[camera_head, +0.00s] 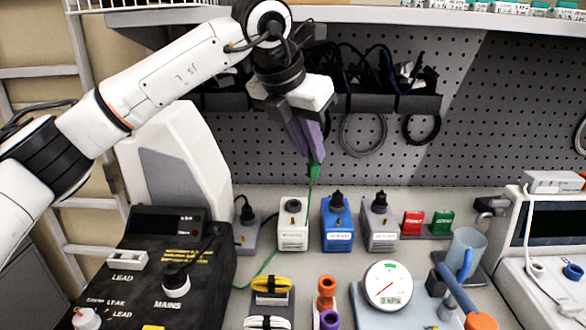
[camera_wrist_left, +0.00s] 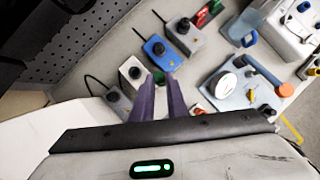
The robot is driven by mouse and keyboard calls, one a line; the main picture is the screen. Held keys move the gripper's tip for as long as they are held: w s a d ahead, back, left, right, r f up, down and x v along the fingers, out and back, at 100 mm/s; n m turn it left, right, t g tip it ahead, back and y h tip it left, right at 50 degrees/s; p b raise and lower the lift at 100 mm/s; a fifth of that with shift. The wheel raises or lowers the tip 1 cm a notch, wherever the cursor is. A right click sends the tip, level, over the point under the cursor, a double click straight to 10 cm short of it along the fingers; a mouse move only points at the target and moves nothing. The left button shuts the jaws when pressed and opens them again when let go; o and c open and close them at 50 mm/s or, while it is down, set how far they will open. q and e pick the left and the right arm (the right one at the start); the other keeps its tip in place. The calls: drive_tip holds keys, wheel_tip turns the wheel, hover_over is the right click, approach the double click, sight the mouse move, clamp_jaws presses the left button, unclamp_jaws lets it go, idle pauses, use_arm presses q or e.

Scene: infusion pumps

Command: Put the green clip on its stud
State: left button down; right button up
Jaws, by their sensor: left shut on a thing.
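My left gripper (camera_head: 311,150) has purple fingers and is shut on the green clip (camera_head: 315,170). It holds the clip in the air above and behind the white box (camera_head: 293,238) and the blue box (camera_head: 338,240). A thin green lead hangs from the clip down to the bench. Several small boxes carry dark posts on top; I cannot tell which is the clip's stud. My right gripper is not in view.
A grey box (camera_head: 380,238) stands right of the blue one, beside red (camera_head: 413,223) and green (camera_head: 441,222) blocks. A black tester (camera_head: 180,260) is at left. Pegboard (camera_head: 280,155) rises behind.

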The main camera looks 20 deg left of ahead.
use_arm(q)
drive_tip(key=a+f+b, duration=0.1)
drive_tip(key=f, duration=0.3)
drive_tip(key=w+a+f+n+b, duration=0.1)
drive_tip(key=a+f, duration=0.1)
drive_tip(key=f, duration=0.2)
drive_tip(key=w+a+f+n+y+b, duration=0.1)
drive_tip(key=f, duration=0.3)
drive_tip(key=shift+w+a+f, duration=0.1)
drive_tip(key=shift+w+a, duration=0.05)
drive_tip(key=shift+a, duration=0.1)
drive_tip(key=shift+b, duration=0.55)
idle(0.3)
drive_tip(key=shift+f+b, duration=0.45)
drive_tip(key=shift+f, duration=0.05)
drive_tip(key=shift+f, duration=0.1)
idle(0.6)
drive_tip(key=shift+f+b, duration=0.2)
drive_tip(key=shift+b, duration=0.1)
